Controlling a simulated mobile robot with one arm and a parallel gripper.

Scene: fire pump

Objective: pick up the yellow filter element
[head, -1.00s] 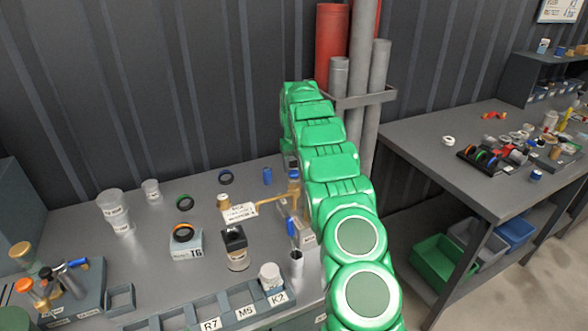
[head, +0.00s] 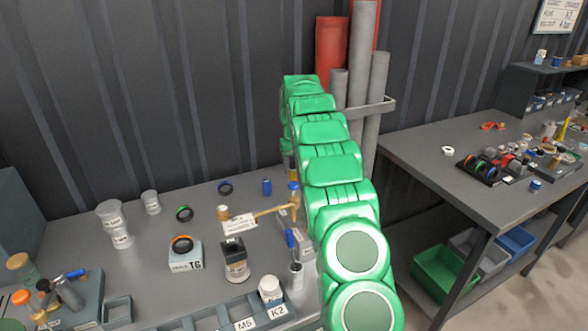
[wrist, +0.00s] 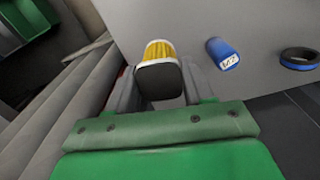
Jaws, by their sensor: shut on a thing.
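The yellow filter element (wrist: 158,57) shows in the wrist view, a pleated yellow cylinder with a pale rim and a dark end facing the camera. My gripper (wrist: 161,80) is shut on it, with one grey finger on each side. In the head view my green arm hides most of the gripper; only a small yellow patch (head: 287,147) shows at the arm's left edge, over the back of the bench. Whether the filter touches anything below is hidden.
A blue cylinder (wrist: 223,53) and a blue ring (wrist: 299,59) lie on the bench beside the filter. Grey and red pipes (head: 366,90) rise behind my arm. A second bench (head: 420,160) is at right.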

